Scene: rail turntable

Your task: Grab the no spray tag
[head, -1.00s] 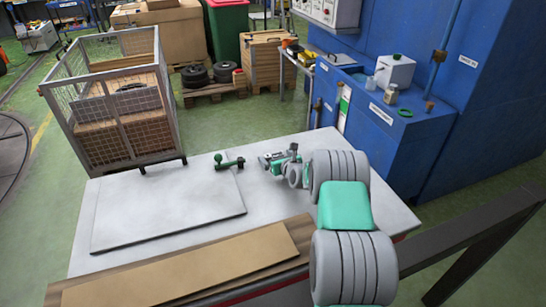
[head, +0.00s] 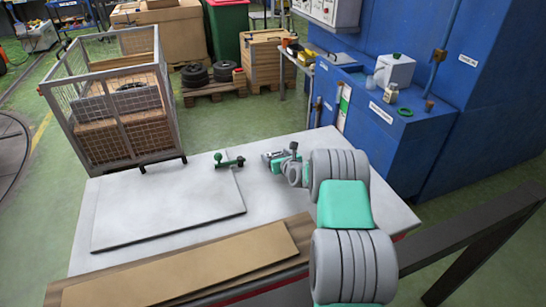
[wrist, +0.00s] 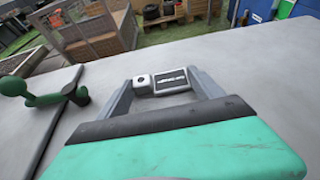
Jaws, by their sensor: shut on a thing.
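The tag (wrist: 172,80) shows in the wrist view as a small dark plate with a pale frame and pale marking, beside a light block with a round hole. I cannot read the marking. My gripper (wrist: 165,86) is shut on the tag, which sits between the two grey fingers. In the head view my gripper (head: 272,158) is low over the right part of the grey table, and the tag cannot be made out there. Whether the tag touches the table is unclear.
A green valve-like part (head: 229,162) lies left of my gripper, by the edge of a flat grey plate (head: 165,210) on the table (head: 265,200). A brown board (head: 190,268) lies along the near edge. A mesh cage (head: 118,110) and blue cabinet (head: 385,130) stand beyond.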

